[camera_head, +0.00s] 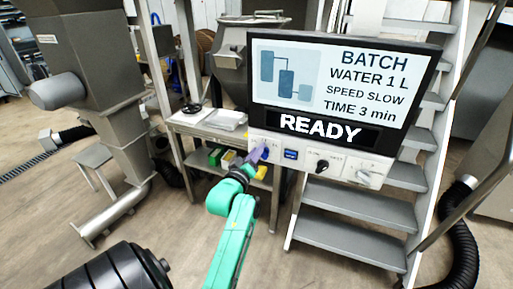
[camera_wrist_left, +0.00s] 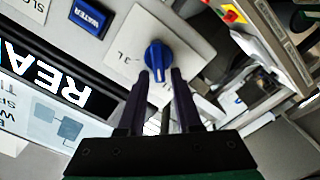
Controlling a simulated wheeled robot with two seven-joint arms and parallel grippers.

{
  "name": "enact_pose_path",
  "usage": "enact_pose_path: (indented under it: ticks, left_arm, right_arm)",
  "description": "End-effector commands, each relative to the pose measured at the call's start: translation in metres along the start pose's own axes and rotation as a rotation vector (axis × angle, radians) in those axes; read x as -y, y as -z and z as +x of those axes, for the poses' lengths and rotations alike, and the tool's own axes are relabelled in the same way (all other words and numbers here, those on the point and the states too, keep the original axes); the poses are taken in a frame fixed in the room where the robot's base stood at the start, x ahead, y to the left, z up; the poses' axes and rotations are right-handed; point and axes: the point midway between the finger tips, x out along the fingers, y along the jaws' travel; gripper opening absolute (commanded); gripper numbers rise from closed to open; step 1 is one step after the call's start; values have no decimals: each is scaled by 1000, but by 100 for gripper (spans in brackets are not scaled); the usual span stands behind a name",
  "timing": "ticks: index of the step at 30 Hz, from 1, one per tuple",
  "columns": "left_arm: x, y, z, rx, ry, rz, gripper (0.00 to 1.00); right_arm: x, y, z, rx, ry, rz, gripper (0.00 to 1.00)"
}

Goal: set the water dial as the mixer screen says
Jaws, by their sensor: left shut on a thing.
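The mixer screen (camera_head: 325,88) reads BATCH, WATER 1 L, SPEED SLOW, TIME 3 min, with READY below. The blue water dial (camera_wrist_left: 158,55) sits on a pale plate (camera_wrist_left: 188,38) in the left wrist view, with an upside-down litre label beside it. My left gripper (camera_wrist_left: 160,73) is shut on the dial's grip, one finger on each side. In the head view my left gripper (camera_head: 255,156) is at the left end of the panel and mostly hides the dial. The dial's exact setting is hard to read. My right gripper is not in view.
A blue WATER block (camera_head: 291,154) is right of the dial. A black knob (camera_head: 322,165) and another knob (camera_head: 364,177) are further right on the panel. Metal stairs (camera_head: 350,233) stand behind. A metal table (camera_head: 205,125) is left of the panel.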

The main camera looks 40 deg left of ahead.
Motion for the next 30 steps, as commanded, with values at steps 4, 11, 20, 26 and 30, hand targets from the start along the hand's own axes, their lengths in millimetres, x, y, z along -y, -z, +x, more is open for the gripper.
enact_pose_path:
  ticks: [4, 11, 20, 26, 30]
  left_arm:
    - [4, -8, 0, 20, 11, -44, 0]
    - [5, -9, 0, 20, 11, -64, 0]
    - [6, -9, 0, 20, 11, -63, 44]
    - [4, -6, 0, 14, 8, -61, 46]
    - [3, -4, 0, 9, 6, -59, 46]
  right_arm:
    - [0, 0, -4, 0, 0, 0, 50]
    - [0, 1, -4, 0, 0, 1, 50]
    - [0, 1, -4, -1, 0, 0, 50]
    - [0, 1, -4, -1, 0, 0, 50]
    - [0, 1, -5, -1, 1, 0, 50]
